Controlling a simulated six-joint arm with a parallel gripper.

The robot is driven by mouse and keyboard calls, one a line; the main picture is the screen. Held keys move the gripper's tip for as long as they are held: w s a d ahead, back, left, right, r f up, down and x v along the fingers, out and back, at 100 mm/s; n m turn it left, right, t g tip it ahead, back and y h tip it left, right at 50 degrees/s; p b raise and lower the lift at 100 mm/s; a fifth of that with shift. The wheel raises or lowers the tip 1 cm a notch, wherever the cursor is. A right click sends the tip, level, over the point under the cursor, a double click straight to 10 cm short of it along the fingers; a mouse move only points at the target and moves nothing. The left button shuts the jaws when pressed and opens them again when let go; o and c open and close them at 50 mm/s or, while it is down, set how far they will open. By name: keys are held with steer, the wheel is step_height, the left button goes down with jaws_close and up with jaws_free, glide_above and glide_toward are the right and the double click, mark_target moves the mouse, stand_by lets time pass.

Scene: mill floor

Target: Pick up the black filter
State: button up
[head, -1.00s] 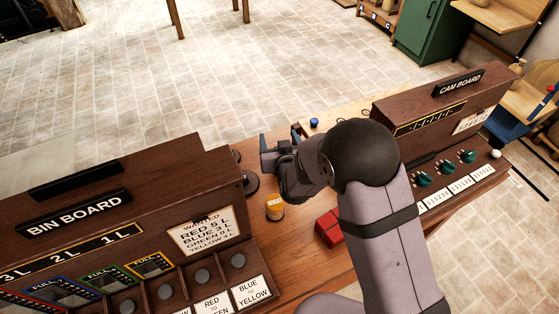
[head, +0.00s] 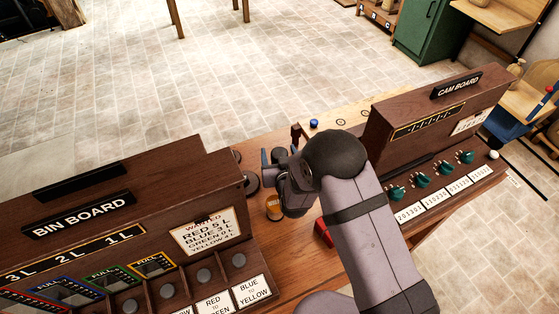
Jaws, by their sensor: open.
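A dark, round, low object (head: 250,183) stands on the wooden bench just right of the bin board's end; it may be the black filter, but I cannot tell for sure. A second dark round shape (head: 237,156) shows behind it, partly hidden by the bin board. My gripper (head: 273,157) is open, above the bench and just right of the dark object. I see no object between its fingers.
An orange-yellow cylinder (head: 273,208) and a red block (head: 323,232) are partly hidden by my arm. The bin board (head: 215,166) stands left, the cam board (head: 385,125) right. A blue knob (head: 314,123) sits on a pale wooden strip behind.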

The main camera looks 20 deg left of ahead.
steer(key=shift+f, duration=0.1)
steer(key=shift+f+p, duration=0.3)
steer(key=shift+f, duration=0.25)
steer(key=shift+w+a+f+p, duration=0.15)
steer(key=shift+w+f+p, duration=0.1)
steer(key=shift+f, duration=0.3)
steer(key=shift+w+a+f+p, duration=0.1)
steer(key=shift+w+f+p, duration=0.1)
steer(key=shift+f, duration=0.3)
steer(key=shift+x, duration=0.95)
steer(key=shift+c, duration=0.6)
steer(key=c, duration=1.1)
